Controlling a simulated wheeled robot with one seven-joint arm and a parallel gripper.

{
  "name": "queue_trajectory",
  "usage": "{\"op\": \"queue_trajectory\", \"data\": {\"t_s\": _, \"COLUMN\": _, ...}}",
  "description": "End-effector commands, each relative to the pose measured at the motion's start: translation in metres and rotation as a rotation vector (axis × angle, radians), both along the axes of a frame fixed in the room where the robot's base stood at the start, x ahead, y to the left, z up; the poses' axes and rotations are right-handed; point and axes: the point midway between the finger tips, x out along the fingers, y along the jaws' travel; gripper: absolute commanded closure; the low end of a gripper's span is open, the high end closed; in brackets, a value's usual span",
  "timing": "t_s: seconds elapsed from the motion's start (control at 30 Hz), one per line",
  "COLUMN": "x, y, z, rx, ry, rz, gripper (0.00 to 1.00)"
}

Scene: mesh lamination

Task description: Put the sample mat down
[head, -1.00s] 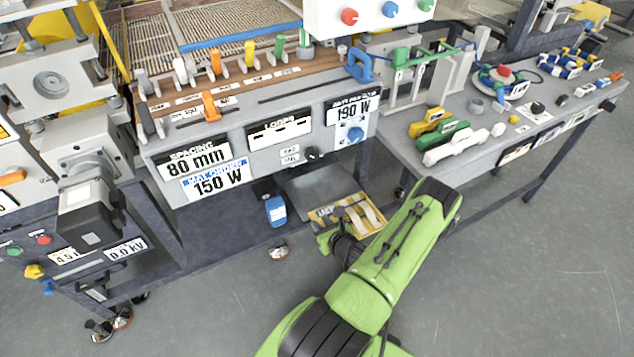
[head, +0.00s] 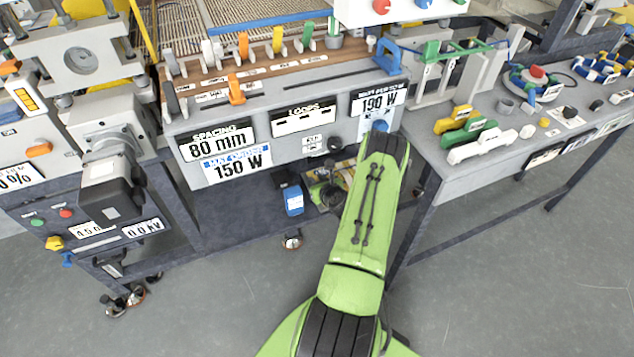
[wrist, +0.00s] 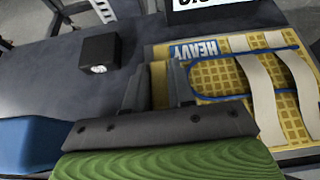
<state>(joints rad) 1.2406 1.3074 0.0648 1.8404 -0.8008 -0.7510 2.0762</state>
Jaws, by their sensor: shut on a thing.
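The sample mat (wrist: 222,82) is a yellow gridded sheet with a blue loop of wire, pale straps and a "HEAVY" label. In the wrist view it fills the right side, and my gripper (wrist: 160,88) is shut on its near left edge. The mat is over the dark lower shelf (wrist: 50,75); I cannot tell whether it touches it. In the head view only a small yellow part of the mat (head: 347,166) shows under the bench, mostly hidden by my green arm.
A small black box (wrist: 99,52) lies on the shelf beyond. The control bench (head: 290,140) with its "150 W" and "190 W" displays overhangs the shelf. A table leg (head: 412,225) stands to the right.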

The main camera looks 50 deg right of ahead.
Motion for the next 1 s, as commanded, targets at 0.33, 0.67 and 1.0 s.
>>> {"op": "queue_trajectory", "data": {"t_s": 0.33, "x": 0.000, "y": 0.000, "z": -0.001, "rx": 0.000, "ry": 0.000, "rz": 0.001, "gripper": 0.51}}
{"op": "queue_trajectory", "data": {"t_s": 0.67, "x": -0.006, "y": 0.003, "z": 0.004, "rx": 0.003, "ry": 0.000, "rz": -0.001, "gripper": 0.51}}
{"op": "queue_trajectory", "data": {"t_s": 1.0, "x": -0.071, "y": 0.041, "z": 0.046, "rx": 0.008, "ry": -0.001, "rz": -0.009, "gripper": 0.51}}
